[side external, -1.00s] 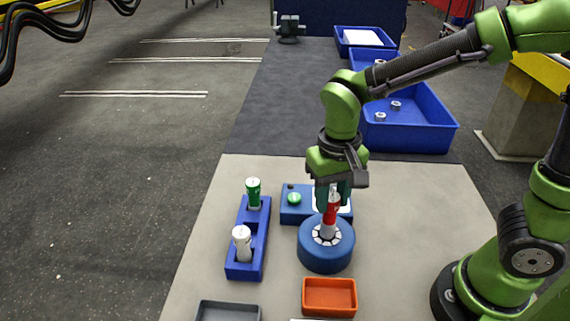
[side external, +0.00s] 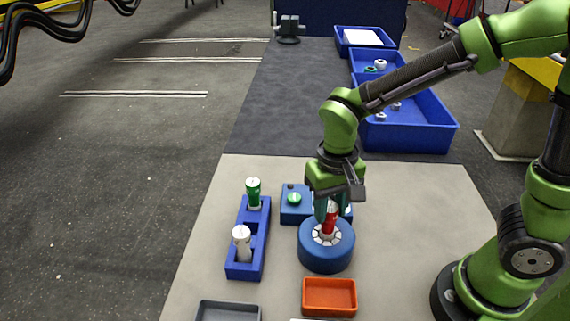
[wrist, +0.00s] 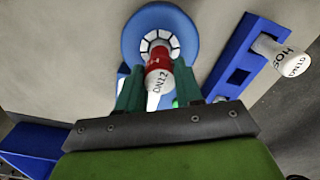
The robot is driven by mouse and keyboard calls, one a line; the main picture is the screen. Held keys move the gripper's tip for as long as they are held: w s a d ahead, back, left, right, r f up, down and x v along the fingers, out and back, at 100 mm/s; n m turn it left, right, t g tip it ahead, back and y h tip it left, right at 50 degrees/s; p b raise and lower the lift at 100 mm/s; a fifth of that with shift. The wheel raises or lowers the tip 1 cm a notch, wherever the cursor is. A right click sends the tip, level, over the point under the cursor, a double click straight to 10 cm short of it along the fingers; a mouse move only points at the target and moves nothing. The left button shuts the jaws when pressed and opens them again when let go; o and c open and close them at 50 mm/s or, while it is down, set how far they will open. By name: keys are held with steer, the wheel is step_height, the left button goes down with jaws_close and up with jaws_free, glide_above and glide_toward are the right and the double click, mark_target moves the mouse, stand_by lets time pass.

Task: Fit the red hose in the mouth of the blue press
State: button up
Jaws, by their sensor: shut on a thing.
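The blue press (side external: 326,257) is a round blue block with a ring of white segments around its mouth, standing on the light mat. The red hose (side external: 328,222) is upright over the middle of the mouth, its lower end at or inside the white ring. My gripper (side external: 327,208) is shut on the hose from above. In the wrist view, my gripper's green fingers (wrist: 160,92) sit either side of the red hose (wrist: 158,66), and its far end meets the white ring of the press (wrist: 135,35). How deep it sits is hidden.
A blue rack (side external: 246,262) left of the press holds a green hose (side external: 253,191) and a white hose (side external: 241,242). A blue box with a green button (side external: 294,198) stands behind the press. An orange tray (side external: 329,297) and a grey tray (side external: 228,311) are in front.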

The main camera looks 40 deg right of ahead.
steer(key=shift+f, duration=1)
steer(key=o, duration=1.1)
steer(key=shift+r, duration=3.5)
steer(key=shift+s+a+f+n, duration=0.1)
steer(key=shift+s+f+n, duration=0.15)
steer(key=shift+n, duration=0.15)
steer(key=s+d+r+m+t+y, duration=0.1)
steer(key=s+d+r+t+y, duration=0.1)
steer(key=s+d+r+t, duration=0.3)
steer(key=shift+d+r+t, duration=1.1)
steer(key=shift+d+r, duration=0.7)
steer(key=shift+d, duration=0.05)
